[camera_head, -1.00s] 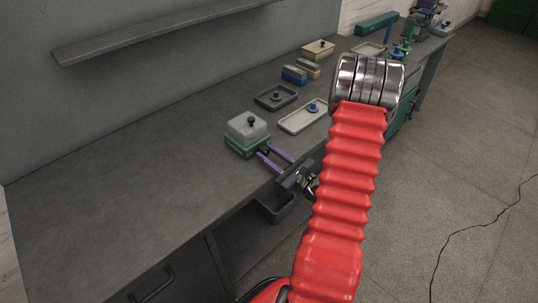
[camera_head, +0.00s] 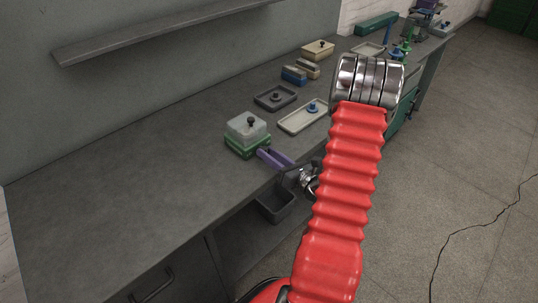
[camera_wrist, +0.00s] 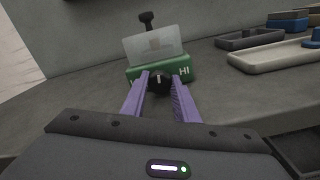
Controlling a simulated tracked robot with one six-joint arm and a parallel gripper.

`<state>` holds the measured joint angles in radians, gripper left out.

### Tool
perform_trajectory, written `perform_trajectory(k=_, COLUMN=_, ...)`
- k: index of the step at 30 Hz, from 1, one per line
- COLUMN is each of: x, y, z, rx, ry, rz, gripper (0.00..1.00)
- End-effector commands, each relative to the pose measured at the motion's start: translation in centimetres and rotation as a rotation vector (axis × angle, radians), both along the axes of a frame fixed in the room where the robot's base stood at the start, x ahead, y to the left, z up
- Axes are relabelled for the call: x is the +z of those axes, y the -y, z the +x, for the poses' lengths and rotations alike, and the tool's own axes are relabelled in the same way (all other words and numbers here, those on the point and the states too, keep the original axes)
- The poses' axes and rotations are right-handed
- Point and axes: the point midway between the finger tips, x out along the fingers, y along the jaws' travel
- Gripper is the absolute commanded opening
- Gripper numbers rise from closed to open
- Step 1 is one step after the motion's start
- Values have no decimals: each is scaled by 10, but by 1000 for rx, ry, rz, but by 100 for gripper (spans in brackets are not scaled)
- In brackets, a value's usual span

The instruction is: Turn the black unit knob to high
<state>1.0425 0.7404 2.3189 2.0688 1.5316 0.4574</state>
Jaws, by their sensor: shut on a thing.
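The green unit (camera_wrist: 180,70) stands near the front edge of the grey bench; it also shows in the head view (camera_head: 240,149). Its front has "HI" at the right and a mostly hidden label at the left. A pale translucent box (camera_wrist: 140,46) with a black-topped post sits on it. The black knob (camera_wrist: 159,86) is on the unit's front, with a pale pointer mark that looks about upright. My gripper (camera_wrist: 159,80) has its purple fingers on either side of the knob, shut on it. In the head view my gripper (camera_head: 264,153) reaches the unit's front.
A dark tray (camera_head: 275,97) and a cream tray (camera_head: 300,119) lie behind and to the right of the unit. Blue and tan blocks stand farther back. A dark bin (camera_head: 276,207) is below the bench edge. The left of the bench is clear.

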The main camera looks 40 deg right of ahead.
Motion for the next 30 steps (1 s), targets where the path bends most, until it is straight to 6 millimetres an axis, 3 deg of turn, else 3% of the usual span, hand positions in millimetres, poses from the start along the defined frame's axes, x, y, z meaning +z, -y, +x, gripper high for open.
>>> perform_trajectory(k=13, x=0, y=1, z=0, rx=-2, ry=-1, rz=17, gripper=5)
perform_trajectory(k=14, x=0, y=1, z=0, rx=-2, ry=-1, rz=17, gripper=28)
perform_trajectory(k=15, x=0, y=1, z=0, rx=-2, ry=-1, rz=17, gripper=31)
perform_trajectory(k=21, x=0, y=1, z=0, rx=-2, ry=-1, rz=16, gripper=45)
perform_trajectory(k=30, x=-1, y=1, z=-1, rx=-2, ry=-3, rz=17, gripper=46)
